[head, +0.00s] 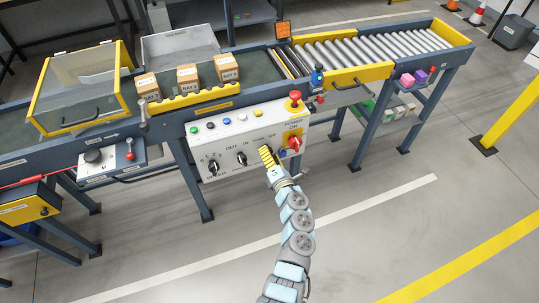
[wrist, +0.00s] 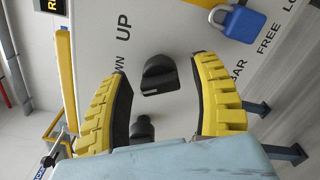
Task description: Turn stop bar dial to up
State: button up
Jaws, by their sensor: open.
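The dial (wrist: 158,76) is a black knob on the white control panel (wrist: 200,40). In the wrist view it lies between my open fingers, with a visible space to each side. The printed words "UP" and part of "DOWN" stand above it in that view. Which word the knob points at is not clear. My gripper (wrist: 161,72) has yellow ribbed fingers with dark inner pads, open and empty, facing the panel. In the head view my gripper (head: 267,155) is at the panel's right half and hides this dial.
Two other black dials, the left one (head: 213,167) and the middle one (head: 241,158), sit left of my gripper. A red switch (head: 294,143) and a red mushroom button (head: 295,96) are to its right. A blue padlock (wrist: 237,22) hangs close to the right finger. The conveyor (head: 350,55) runs behind.

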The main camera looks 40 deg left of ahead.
grip_shut()
jog(key=shift+r+m+p, duration=0.2)
jog(key=shift+m+p, duration=0.5)
jog(key=shift+p, duration=0.05)
jog(key=shift+m+p, duration=1.1)
jog(key=m+p, duration=0.3)
jog(key=shift+m, duration=0.3)
jog(key=shift+f+m+p, duration=0.2)
jog(key=shift+m+p, duration=0.9)
jog(key=shift+m, duration=1.2)
